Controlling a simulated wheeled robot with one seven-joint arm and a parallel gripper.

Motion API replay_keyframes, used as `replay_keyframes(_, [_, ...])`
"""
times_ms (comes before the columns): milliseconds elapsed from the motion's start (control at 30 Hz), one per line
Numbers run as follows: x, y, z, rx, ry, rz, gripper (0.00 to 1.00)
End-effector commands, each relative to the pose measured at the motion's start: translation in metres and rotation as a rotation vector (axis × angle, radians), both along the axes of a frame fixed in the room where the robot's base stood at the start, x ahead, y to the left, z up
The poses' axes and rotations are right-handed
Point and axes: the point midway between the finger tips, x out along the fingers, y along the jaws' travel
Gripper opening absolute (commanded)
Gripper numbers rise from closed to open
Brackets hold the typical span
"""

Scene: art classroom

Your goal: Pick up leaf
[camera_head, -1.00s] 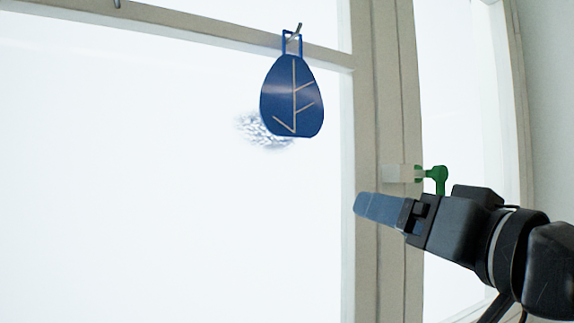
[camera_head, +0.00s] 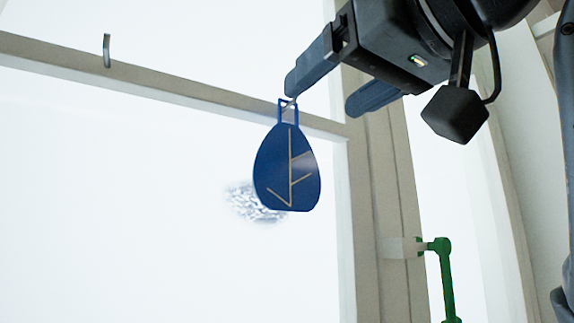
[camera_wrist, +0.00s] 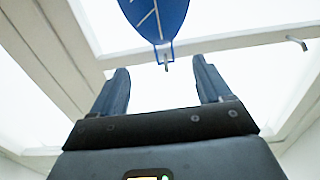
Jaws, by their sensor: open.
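The leaf (camera_head: 287,170) is a flat blue, rounded shape with pale vein lines. It hangs by a blue loop from a small hook on the window's crossbar. In the wrist view the leaf (camera_wrist: 155,17) shows at the top edge, partly cut off, with its loop and hook beyond the fingertips and between them. My gripper (camera_head: 325,92) is open and empty. In the head view one finger appears close to the loop and hook, the other to the right. In the wrist view the two fingers (camera_wrist: 162,72) stand apart with nothing between them.
The crossbar (camera_head: 200,92) runs across the bright window. An empty metal hook (camera_head: 106,51) is on it at the left. A green window handle (camera_head: 443,275) sits on the frame at the lower right. The window area below the leaf is clear.

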Motion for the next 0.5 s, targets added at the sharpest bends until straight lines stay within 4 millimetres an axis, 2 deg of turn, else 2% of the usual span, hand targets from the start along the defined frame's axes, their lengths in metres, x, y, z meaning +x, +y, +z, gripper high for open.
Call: replay_keyframes(500, [0.048,0.038,-0.003,0.001,0.002,-0.001,0.78])
